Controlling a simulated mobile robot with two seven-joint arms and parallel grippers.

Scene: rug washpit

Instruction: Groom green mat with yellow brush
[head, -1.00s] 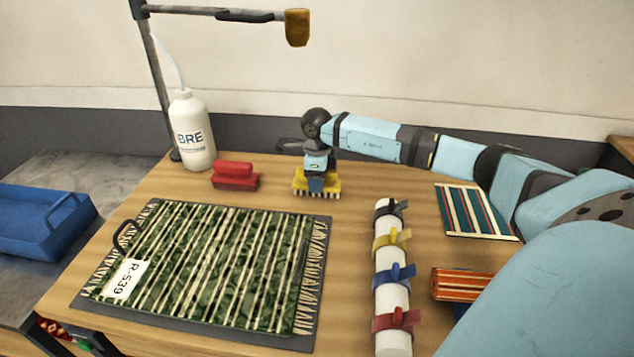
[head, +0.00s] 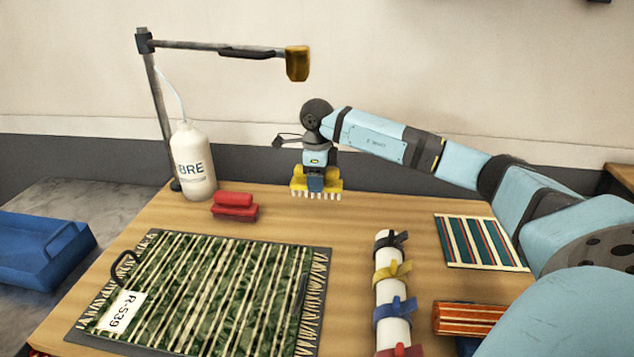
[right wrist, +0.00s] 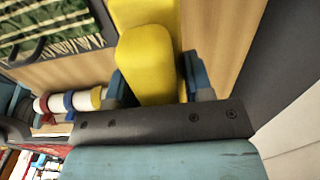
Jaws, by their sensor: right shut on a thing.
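The green striped mat (head: 205,290) with cream stripes and fringes lies flat on a dark grey board at the front left of the table in the head view. A tag reading R-539 lies on its left side. The yellow brush (head: 333,184) with pale bristles is at the table's back. My right gripper (head: 315,182) is shut on its yellow handle (right wrist: 150,65), which fills the middle of the right wrist view. The brush is held upright, bristles down, seemingly just above the table, behind and right of the mat. My left gripper is not in view.
A red brush-like block (head: 234,206) and a white bottle (head: 193,160) stand behind the mat, by a lamp-like post (head: 158,110). A white roll with coloured straps (head: 388,290), a small striped mat (head: 480,242) and an orange striped roll (head: 468,318) lie at right. A blue tray (head: 35,255) is at left.

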